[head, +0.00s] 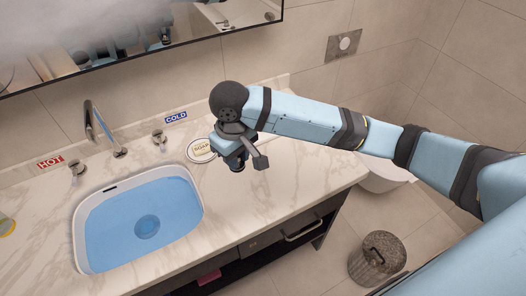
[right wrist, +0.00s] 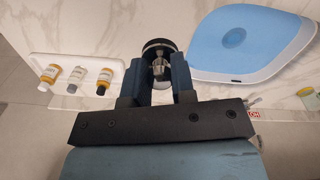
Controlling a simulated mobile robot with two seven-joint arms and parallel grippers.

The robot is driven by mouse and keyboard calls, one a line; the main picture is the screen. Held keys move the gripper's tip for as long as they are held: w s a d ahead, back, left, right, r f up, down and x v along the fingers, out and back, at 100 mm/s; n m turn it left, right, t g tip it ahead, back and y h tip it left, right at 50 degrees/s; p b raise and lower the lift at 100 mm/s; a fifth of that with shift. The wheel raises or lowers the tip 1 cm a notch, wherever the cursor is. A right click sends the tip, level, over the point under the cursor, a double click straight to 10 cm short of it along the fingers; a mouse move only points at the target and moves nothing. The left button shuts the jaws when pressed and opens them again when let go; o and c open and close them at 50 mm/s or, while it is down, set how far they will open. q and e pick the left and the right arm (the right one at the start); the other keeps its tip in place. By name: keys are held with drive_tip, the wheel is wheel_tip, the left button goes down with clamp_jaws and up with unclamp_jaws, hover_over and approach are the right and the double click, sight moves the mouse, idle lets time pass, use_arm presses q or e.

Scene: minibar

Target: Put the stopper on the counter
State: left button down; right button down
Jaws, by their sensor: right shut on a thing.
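My right gripper (head: 240,158) is over the counter (head: 290,172), to the right of the sink and by the soap dish. In the right wrist view its two fingers (right wrist: 158,85) are shut on the stopper (right wrist: 158,50), which has a dark round rim and a metallic middle. In the head view the stopper (head: 237,167) is a small dark piece under the gripper, mostly hidden by it. I cannot tell for sure whether it touches the counter. My left gripper is not in view.
The sink (head: 78,235) holds blue water, with a round drain (head: 147,226) at its bottom. A soap dish (head: 201,158) is close to the gripper. The faucet (head: 105,130) and knobs stand behind the sink. A white tray (right wrist: 95,61) with three small bottles shows in the wrist view.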

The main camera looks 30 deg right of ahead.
wheel_tip(320, 180, down, 20)
drive_tip(key=shift+r+p, duration=0.1)
drive_tip(key=shift+p, duration=0.25)
drive_tip(key=c, duration=1)
unclamp_jaws()
drive_tip(key=shift+o, duration=0.2)
